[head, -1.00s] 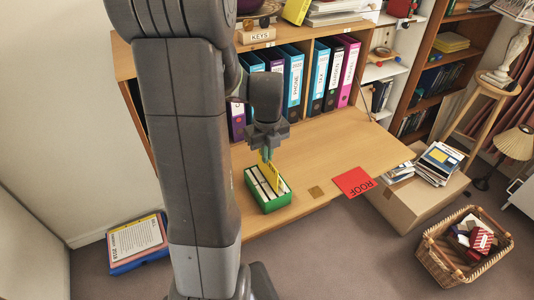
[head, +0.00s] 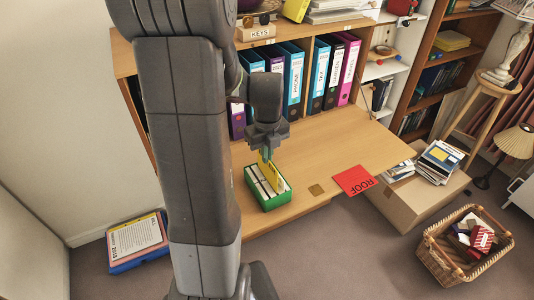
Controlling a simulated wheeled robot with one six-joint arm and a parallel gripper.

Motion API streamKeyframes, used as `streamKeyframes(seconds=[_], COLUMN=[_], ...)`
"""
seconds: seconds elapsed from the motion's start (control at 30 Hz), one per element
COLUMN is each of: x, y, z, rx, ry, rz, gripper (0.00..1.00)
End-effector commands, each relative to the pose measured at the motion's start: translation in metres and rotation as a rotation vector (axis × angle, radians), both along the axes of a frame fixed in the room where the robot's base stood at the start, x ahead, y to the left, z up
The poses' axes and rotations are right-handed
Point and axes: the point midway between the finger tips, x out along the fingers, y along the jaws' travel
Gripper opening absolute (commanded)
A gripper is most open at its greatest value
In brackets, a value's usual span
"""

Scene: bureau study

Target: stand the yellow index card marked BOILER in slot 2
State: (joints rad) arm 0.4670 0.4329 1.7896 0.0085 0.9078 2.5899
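A green box (head: 270,204) with pale dividers stands on the wooden desk leaf, left of its middle. A yellow card (head: 267,170) stands upright with its lower part down among the dividers. Its marking is not legible, and I cannot tell which slot it is in. My gripper (head: 265,152) is directly above the box, pointing down, with its fingers at the card's top edge. The fingers are small and partly hidden, so I cannot tell whether they still press on the card.
A red card marked ROOF (head: 354,180) lies on the desk (head: 340,140) right of the box, beside a small brown square (head: 316,190). Several binders (head: 318,75) stand behind. A carton (head: 420,195) with papers and a wicker basket (head: 440,262) are at the right.

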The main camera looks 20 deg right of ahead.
Motion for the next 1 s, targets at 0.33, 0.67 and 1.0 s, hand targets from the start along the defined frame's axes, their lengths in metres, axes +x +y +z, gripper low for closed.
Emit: streamKeyframes(seconds=[0.33,0.67,1.0], x=[0.0,0.0,0.0], y=[0.0,0.0,0.0], z=[-0.004,-0.009,-0.014], rx=[0.0,0.0,0.0], ry=[0.0,0.0,0.0], rz=[0.0,0.0,0.0], gripper=[0.0,0.0,0.0])
